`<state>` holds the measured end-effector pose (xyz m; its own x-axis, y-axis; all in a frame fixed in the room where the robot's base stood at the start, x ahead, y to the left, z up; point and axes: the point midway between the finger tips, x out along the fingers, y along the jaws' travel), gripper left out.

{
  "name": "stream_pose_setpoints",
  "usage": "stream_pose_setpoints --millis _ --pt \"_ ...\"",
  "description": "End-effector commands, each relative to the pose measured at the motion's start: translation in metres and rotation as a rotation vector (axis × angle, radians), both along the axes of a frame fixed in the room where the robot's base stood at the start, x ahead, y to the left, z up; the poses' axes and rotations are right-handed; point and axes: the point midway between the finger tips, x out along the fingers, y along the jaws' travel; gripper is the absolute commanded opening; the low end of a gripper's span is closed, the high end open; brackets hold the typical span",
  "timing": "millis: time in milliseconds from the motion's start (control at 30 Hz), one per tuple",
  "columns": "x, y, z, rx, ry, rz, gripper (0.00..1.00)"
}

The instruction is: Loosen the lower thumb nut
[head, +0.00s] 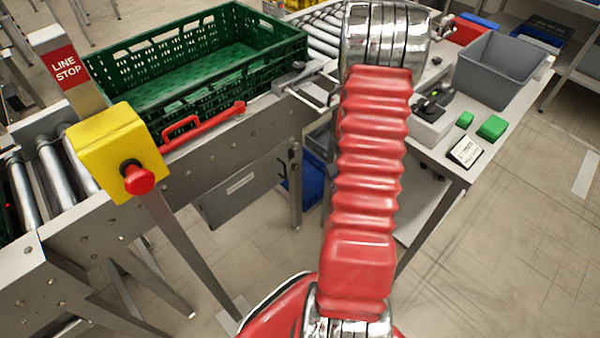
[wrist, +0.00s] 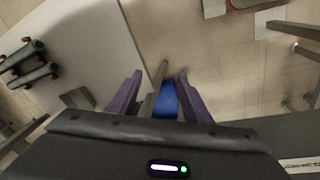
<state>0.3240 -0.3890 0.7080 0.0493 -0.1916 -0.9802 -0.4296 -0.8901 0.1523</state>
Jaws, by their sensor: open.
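My gripper (wrist: 160,76) is open in the wrist view, its two dark purple fingers apart with nothing held between them. A grey post and a blue thing (wrist: 167,100) show in the gap, apparently well beyond the fingers. In the head view my red arm covers the middle of the picture and my gripper cannot be seen there. I cannot make out the lower thumb nut in either view. A metal bracket with rods (head: 305,80) sits at the conveyor's side, just left of my arm; its small parts are too small to tell apart.
A green crate (head: 285,48) stands on the roller conveyor. A yellow box with a red button (head: 118,150) and a red handle (head: 205,127) are at its near side. The bench at right holds a grey bin (head: 498,72), green blocks (head: 491,127) and a black device (head: 432,106). Floor at right is clear.

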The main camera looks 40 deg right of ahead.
Motion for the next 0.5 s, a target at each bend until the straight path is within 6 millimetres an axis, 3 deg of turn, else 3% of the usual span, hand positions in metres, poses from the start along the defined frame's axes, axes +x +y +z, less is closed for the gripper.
stream_pose_setpoints --millis 233,500 --pt "-0.01 -0.03 -0.069 -0.002 -0.074 0.02 0.45" --pt "-0.013 -0.047 -0.139 0.0 -0.208 0.059 0.45"
